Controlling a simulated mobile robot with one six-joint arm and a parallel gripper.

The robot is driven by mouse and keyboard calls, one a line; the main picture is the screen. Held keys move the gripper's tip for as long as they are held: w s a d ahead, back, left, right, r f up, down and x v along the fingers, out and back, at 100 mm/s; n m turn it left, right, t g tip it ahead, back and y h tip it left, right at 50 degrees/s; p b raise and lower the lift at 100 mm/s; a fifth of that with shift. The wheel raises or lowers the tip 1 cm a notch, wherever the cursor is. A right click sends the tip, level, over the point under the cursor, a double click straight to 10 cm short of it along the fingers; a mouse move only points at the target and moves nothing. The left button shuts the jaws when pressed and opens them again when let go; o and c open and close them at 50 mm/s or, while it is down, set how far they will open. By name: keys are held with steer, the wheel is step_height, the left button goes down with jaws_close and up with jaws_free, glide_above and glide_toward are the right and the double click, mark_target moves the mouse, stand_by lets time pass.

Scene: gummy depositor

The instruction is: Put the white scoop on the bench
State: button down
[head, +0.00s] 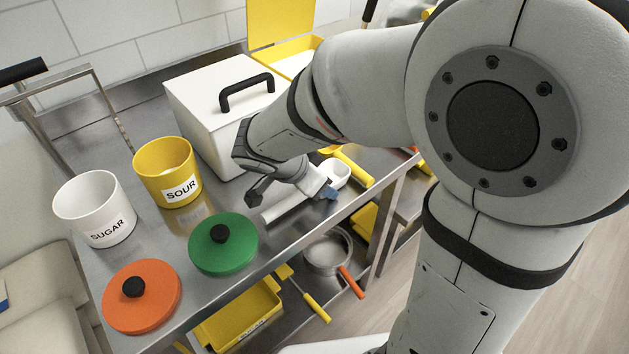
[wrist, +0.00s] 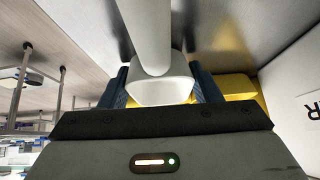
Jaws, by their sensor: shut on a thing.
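The white scoop is in my gripper (head: 322,187), which is shut on it. In the head view its pale handle (head: 286,207) points left and its bowl (head: 337,174) shows at the right of the jaws. In the wrist view the scoop (wrist: 160,88) sits between the two blue fingers (wrist: 162,86), with its handle running up out of the picture. The steel bench (head: 172,228) lies under the scoop, which is close to its front edge. I cannot tell whether the scoop touches the bench. My arm hides part of the bench.
A yellow scoop (head: 354,170) lies just beyond the white one. A green lid (head: 225,255) and an orange lid (head: 150,305) lie to the left. The SUGAR pot (head: 92,205), SOUR pot (head: 165,168) and a white lidded box (head: 205,105) stand behind. A lower shelf holds a pan (head: 328,252).

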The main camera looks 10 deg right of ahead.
steer(key=shift+s+f+b, duration=0.15)
steer(key=shift+f+b, duration=0.35)
steer(key=shift+s+f+b, duration=0.15)
steer(key=shift+f+b, duration=0.1)
steer(key=shift+b, duration=0.05)
steer(key=shift+c, duration=2.3)
jaws_free()
steer(key=shift+r+p, duration=0.7)
steer(key=shift+p, duration=0.45)
steer(key=v, duration=1.1)
steer(key=shift+a+r+p, duration=0.1)
steer(key=shift+r+p, duration=0.2)
steer(key=shift+r, duration=0.15)
steer(key=s+d+f+n+g+y, duration=0.1)
steer(key=s+d+f+n+y, duration=0.1)
steer(key=d+n, duration=0.3)
steer(key=s+d+f+n+g+y, duration=0.1)
steer(key=s+d+f+n+y, duration=0.2)
steer(key=s+d+n, duration=0.2)
steer(key=d+n, duration=0.1)
steer(key=d, duration=0.2)
steer(key=shift+s+d+y, duration=0.3)
steer(key=shift+d+y, duration=0.1)
